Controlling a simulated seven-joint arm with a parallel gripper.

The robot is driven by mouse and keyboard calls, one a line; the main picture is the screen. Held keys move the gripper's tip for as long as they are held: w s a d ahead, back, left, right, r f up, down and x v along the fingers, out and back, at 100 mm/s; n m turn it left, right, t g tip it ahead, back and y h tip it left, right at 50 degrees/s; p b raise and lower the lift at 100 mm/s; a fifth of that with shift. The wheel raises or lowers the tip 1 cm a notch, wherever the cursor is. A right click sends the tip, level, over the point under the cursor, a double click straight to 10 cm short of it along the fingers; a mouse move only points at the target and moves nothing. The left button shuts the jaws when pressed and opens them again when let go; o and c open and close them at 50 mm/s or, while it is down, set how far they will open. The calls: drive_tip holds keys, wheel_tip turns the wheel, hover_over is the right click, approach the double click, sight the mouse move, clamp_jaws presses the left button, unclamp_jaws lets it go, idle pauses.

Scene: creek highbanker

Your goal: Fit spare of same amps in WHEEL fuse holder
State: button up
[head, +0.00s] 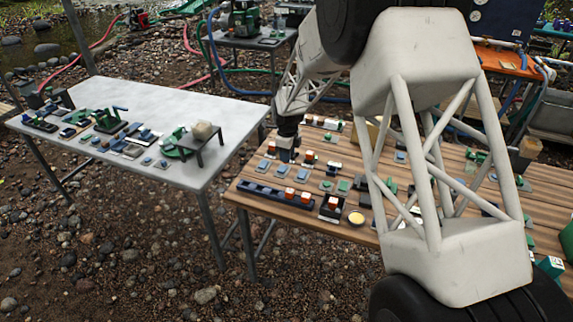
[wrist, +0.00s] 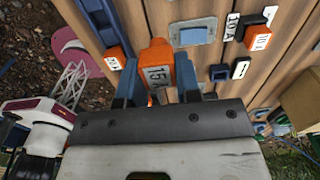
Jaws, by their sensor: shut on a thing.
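My gripper (wrist: 157,72) is shut on an orange fuse (wrist: 156,52) with a white label reading 15A. The fuse stands between the two blue fingers. In the head view my gripper (head: 287,152) is low over the left part of the wooden table, and the held fuse cannot be made out. Another orange fuse (wrist: 260,38) with a 10A label sits at right, beside a dark piece (wrist: 236,27) also marked 10A. A further orange fuse (wrist: 115,57) is at left, its label unclear. I cannot read a WHEEL label in either view.
The wooden table (head: 257,208) carries several orange-and-white fuses, a dark strip (head: 262,191), a black holder (head: 330,210) and a yellow disc (head: 356,218). A blue-topped plate (wrist: 193,33) lies near the held fuse. A grey table (head: 180,100) with small parts stands at left, across a gap.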

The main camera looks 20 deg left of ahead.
drive_tip(key=w+a, duration=0.3)
drive_tip(key=w, duration=1.1)
drive_tip(key=shift+w+a+f, duration=0.15)
drive_tip(key=shift+w+f, duration=0.1)
drive_tip(key=shift+w, duration=0.05)
drive_tip(key=shift+f, duration=0.2)
drive_tip(key=shift+f, duration=2.05)
drive_tip(key=shift+f, duration=2.05)
idle(1.5)
drive_tip(key=o, duration=1)
